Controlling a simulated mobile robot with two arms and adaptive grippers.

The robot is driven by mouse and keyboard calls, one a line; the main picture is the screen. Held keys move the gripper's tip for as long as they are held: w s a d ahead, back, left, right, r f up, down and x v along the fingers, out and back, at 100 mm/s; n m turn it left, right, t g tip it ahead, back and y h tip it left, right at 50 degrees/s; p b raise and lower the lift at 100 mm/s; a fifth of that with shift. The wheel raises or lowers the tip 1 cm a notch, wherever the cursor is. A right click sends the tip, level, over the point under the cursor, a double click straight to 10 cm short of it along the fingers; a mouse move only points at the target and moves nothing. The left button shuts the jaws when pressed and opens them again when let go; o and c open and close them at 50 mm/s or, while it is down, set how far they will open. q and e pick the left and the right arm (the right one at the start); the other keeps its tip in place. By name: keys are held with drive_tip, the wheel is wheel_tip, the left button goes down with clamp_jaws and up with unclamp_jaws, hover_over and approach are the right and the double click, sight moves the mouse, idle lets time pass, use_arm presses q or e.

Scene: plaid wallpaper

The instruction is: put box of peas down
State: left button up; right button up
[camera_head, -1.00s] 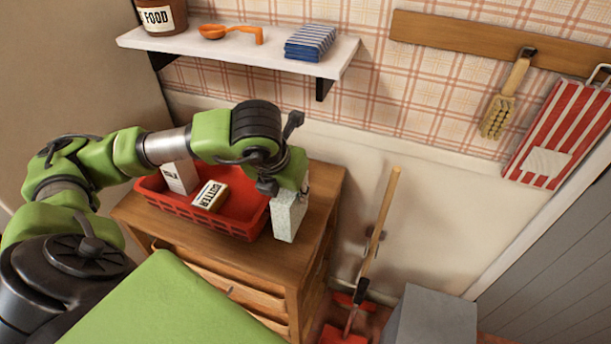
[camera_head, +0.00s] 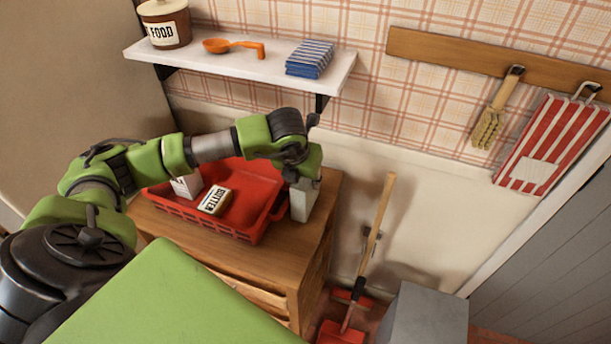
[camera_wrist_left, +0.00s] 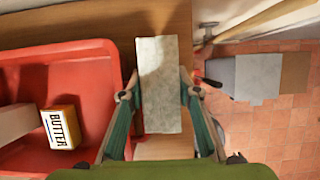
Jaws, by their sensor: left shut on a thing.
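The box of peas, a pale speckled carton (camera_head: 303,203), is upright at the right end of the wooden cabinet top (camera_head: 285,262), just right of the red basket. My left gripper (camera_head: 304,176) is above it and shut on it. In the left wrist view the box's pale top (camera_wrist_left: 159,75) is between the two fingers. I cannot tell whether its base touches the wood. My right gripper is not in view.
The red basket (camera_head: 255,232) holds a butter pack (camera_head: 215,201) and a white carton (camera_head: 186,186). A shelf (camera_head: 345,62) hangs above. A long-handled red shovel (camera_head: 343,333) and a grey block (camera_head: 428,315) are right of the cabinet.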

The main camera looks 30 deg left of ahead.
use_arm(q)
drive_tip(key=o, duration=1.3)
